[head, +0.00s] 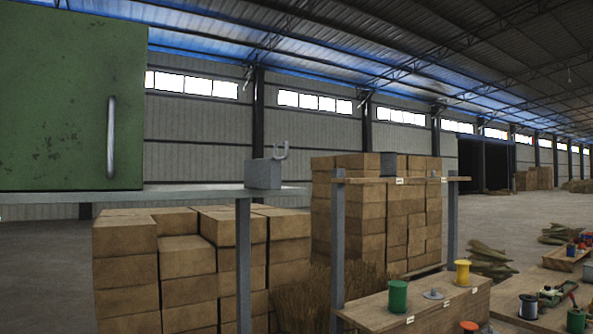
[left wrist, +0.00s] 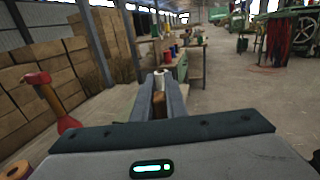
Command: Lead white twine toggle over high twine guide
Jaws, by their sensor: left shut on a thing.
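A grey block with an upturned U-shaped metal hook, which looks like the high twine guide (head: 282,153), sits at the right end of a pale metal shelf in the head view. In the left wrist view my left gripper (left wrist: 159,92) is shut on a small brown wooden piece with a white part at its far end, seemingly the white twine toggle (left wrist: 158,104). The fingers hide much of it. No twine run can be made out. Neither gripper shows in the head view, so the distance from toggle to guide cannot be told.
A green cabinet (head: 70,100) with a metal handle stands on the shelf (head: 190,193), left of the guide. A wooden rack board (head: 360,180) is to the right. Green (head: 398,297) and yellow (head: 463,272) spools stand on a bench below. A red-ended tool (left wrist: 42,90) is left of my left gripper.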

